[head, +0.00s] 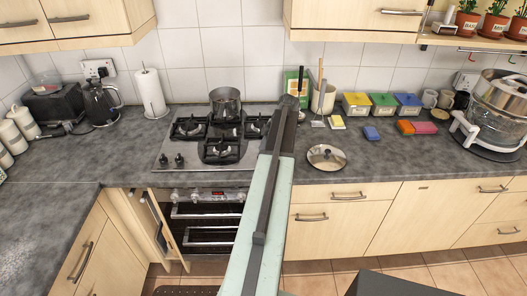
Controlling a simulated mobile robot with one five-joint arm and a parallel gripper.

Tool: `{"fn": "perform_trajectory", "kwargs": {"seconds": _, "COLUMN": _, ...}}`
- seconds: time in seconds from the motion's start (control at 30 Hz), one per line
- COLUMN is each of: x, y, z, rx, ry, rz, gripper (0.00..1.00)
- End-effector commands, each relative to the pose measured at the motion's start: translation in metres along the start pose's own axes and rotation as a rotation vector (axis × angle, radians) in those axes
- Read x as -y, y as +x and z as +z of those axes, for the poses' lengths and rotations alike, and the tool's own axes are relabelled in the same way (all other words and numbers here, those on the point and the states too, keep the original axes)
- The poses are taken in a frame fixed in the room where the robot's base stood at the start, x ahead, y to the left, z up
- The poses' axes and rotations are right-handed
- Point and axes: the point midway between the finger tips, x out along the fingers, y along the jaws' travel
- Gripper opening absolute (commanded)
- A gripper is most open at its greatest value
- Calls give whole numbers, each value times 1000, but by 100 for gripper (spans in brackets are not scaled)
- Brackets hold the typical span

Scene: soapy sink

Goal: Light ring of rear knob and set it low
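A gas hob (205,170) with black pan supports is set in the dark worktop. Two dark knobs show near its front left corner: a left knob (164,160) and a right knob (179,160). I cannot tell which is the rear knob, and their settings are too small to read. A metal pot (225,103) stands at the back of the hob. No flame is visible. My pale green arm rises across the middle of the view, hiding the hob's right edge. My gripper (291,101), at its dark far end, is right of the pot and apart from the knobs; its fingers cannot be made out.
A kettle (102,103) and paper towel roll (151,94) stand left of the hob. A lid (326,157) lies to its right, with tins, sponges and a large steel pot (500,100) beyond. Below, an oven (205,225) sits beside a cabinet door (155,222) standing ajar.

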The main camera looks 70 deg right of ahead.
Motion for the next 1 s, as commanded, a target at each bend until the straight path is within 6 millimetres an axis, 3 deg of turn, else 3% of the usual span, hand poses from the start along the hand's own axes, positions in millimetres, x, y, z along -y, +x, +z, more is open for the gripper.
{"fn": "perform_trajectory", "kwargs": {"seconds": 0.17, "x": 0, "y": -15, "z": -2, "rx": 0, "ry": 0, "rz": 0, "gripper": 55}}
{"fn": "perform_trajectory", "kwargs": {"seconds": 0.53, "x": 0, "y": -78, "z": -3, "rx": 0, "ry": 0, "rz": 0, "gripper": 55}}
{"fn": "perform_trajectory", "kwargs": {"seconds": 1.0, "x": 0, "y": -78, "z": 0, "rx": 0, "ry": 0, "rz": 0, "gripper": 55}}
